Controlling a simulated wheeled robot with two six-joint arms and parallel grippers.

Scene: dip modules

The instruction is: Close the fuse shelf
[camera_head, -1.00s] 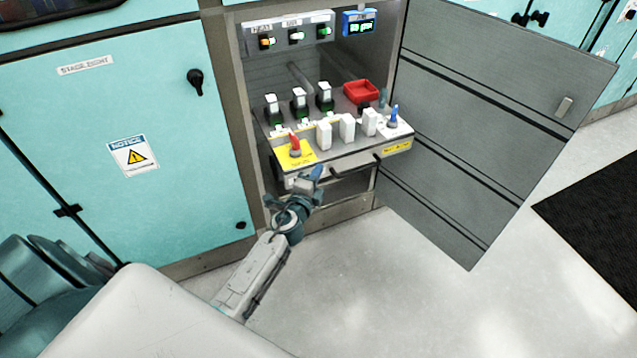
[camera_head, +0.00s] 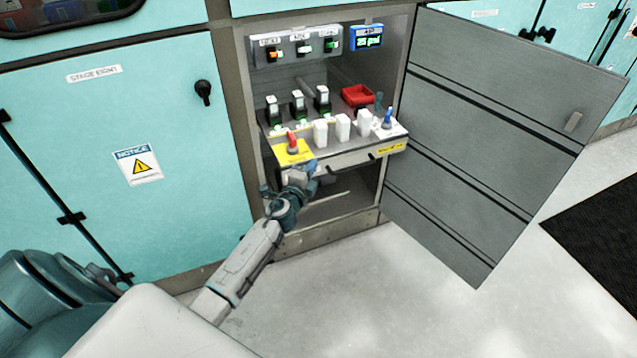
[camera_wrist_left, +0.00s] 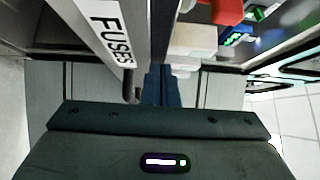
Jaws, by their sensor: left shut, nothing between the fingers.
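The fuse shelf (camera_head: 345,156) is a grey pull-out tray in the open cabinet, standing partly out past the cabinet front. It carries white fuse blocks (camera_head: 343,127), a red switch (camera_head: 292,143) on a yellow plate and a blue switch (camera_head: 388,118). My left gripper (camera_head: 311,168) is shut and empty at the shelf's front edge, left of its middle; I cannot tell whether it touches. In the left wrist view the shelf front with the FUSES label (camera_wrist_left: 108,32) is close by the fingers (camera_wrist_left: 160,85), beside a dark handle (camera_wrist_left: 129,85). My right gripper is not in view.
The cabinet door (camera_head: 500,130) hangs wide open to the right. Below the shelf is an open space. The floor (camera_head: 400,290) in front is clear.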

